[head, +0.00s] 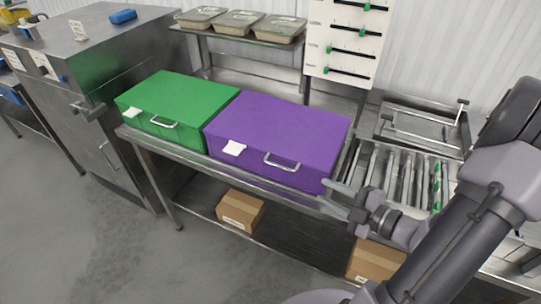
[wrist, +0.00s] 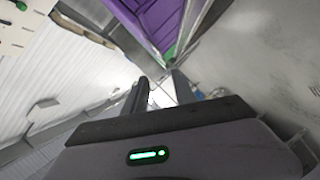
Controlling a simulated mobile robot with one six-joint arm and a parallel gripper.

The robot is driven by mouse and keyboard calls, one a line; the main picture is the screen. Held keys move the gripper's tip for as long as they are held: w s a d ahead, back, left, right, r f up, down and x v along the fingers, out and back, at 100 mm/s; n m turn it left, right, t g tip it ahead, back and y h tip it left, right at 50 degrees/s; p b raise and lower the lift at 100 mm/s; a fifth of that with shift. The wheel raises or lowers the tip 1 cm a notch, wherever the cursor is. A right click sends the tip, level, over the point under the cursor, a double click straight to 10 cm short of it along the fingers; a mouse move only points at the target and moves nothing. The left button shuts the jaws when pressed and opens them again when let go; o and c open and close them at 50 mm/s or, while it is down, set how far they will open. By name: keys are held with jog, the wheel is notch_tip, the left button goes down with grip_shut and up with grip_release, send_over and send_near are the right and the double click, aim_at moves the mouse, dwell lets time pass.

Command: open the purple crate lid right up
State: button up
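The purple crate (head: 300,165) stands on a metal table, and its lid (head: 280,122) lies flat and shut. A silver handle (head: 282,163) is on its front side, with a white label (head: 234,148) to the left. My gripper (head: 322,192) is just off the crate's front right corner, low and to the right of the handle. Its two fingers are apart with nothing between them. In the wrist view the fingers (wrist: 160,82) point toward the purple crate (wrist: 165,18), which shows at the top.
A green crate (head: 180,98) stands directly left of the purple one. A roller rack (head: 400,172) is close on the right. Trays (head: 238,22) sit on a shelf behind. Cardboard boxes (head: 240,211) lie on the lower shelf. The floor in front is clear.

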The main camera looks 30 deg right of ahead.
aim_at(285, 169)
jog(key=b+x, duration=0.1)
jog(key=x, duration=0.5)
jog(key=b+x, duration=0.2)
jog(key=x, duration=0.4)
jog(key=b+x, duration=0.1)
jog(key=x, duration=0.5)
jog(key=shift+d+f+b, duration=0.2)
jog(key=shift+d+b, duration=0.05)
jog(key=shift+b, duration=0.05)
jog(key=shift+c, duration=0.3)
grip_shut()
